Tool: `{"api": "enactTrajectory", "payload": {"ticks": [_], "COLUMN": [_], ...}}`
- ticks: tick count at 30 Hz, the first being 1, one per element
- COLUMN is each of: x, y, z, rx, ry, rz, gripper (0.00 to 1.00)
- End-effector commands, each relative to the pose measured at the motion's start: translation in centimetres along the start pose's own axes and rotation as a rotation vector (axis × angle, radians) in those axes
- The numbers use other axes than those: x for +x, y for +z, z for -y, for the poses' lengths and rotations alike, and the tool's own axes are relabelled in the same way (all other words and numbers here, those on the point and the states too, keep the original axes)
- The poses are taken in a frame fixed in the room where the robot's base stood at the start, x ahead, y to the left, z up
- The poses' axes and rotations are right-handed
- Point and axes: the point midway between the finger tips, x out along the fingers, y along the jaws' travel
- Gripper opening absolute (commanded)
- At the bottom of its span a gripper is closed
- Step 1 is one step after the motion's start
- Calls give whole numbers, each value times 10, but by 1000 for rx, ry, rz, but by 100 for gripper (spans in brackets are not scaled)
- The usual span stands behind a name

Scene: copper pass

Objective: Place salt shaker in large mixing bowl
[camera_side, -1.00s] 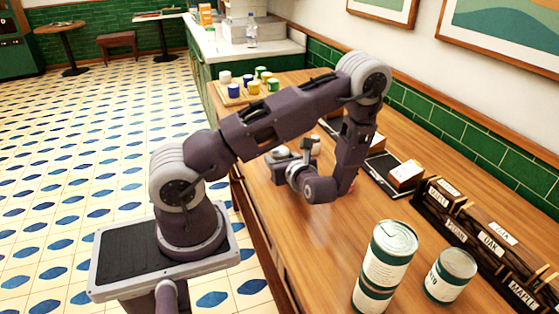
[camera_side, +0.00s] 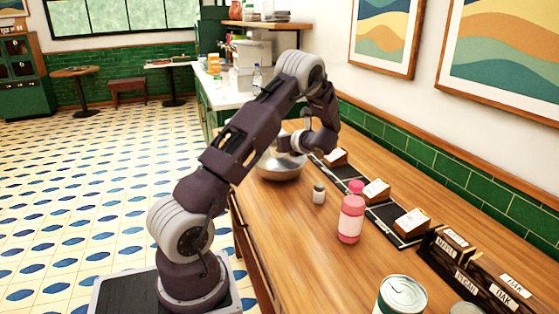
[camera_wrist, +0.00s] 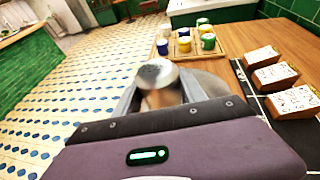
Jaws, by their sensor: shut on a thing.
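A shaker with a grey metal perforated cap (camera_wrist: 157,74) is between the fingers of my gripper (camera_wrist: 160,100) in the wrist view. Its lower body is mostly hidden. A large shiny metal mixing bowl (camera_side: 281,168) stands on the wooden counter in the side view. Part of the bowl (camera_wrist: 215,84) shows behind and right of the held shaker in the wrist view. In the side view my gripper is over the bowl area, with its fingers and the shaker hard to make out against my arm.
A second small shaker (camera_side: 319,193) stands on the counter near the bowl. Two pink bottles (camera_side: 351,220) stand right of it. Labelled blocks (camera_side: 411,222) sit on a dark strip along the wall. Small coloured pots (camera_wrist: 207,42) stand on a board beyond the bowl.

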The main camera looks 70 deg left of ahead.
Motion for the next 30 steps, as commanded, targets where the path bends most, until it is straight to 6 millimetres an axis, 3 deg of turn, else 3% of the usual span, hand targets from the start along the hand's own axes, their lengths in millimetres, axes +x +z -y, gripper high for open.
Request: {"api": "enactTrajectory", "payload": {"ticks": [3, 5, 9, 20, 30], "x": [23, 30, 42, 59, 60], "y": [18, 17, -15, -70, -75], "z": [2, 3, 3, 2, 3], "rx": [-4, 0, 5, 2, -1], "ry": [14, 18, 19, 18, 16], "rz": [14, 16, 15, 17, 18], "gripper": [5, 5, 5, 5, 5]}}
